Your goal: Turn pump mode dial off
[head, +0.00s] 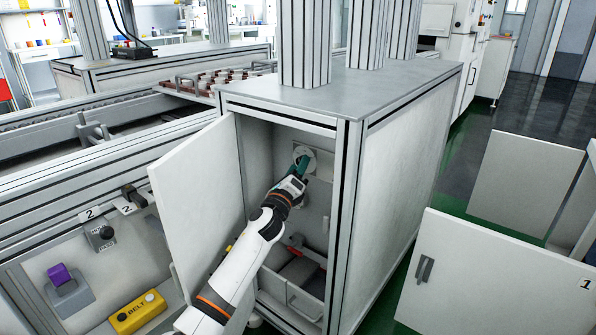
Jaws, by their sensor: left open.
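The pump mode dial (305,158) shows as a pale round plate on the back wall inside the open cabinet (343,70). My left arm reaches into the cabinet from below. My left gripper (301,166) is open, with its green-tipped fingers at the dial plate. The fingers cover part of the dial, so its handle and setting are hidden. I cannot tell whether the fingers touch it. My right gripper is not in view.
The cabinet door (198,195) stands open to the left of my arm. A drawer-like bin (304,303) is low in the cabinet. A yellow BELT box (138,312), a purple switch (61,275) and a dark knob panel (101,235) are at left.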

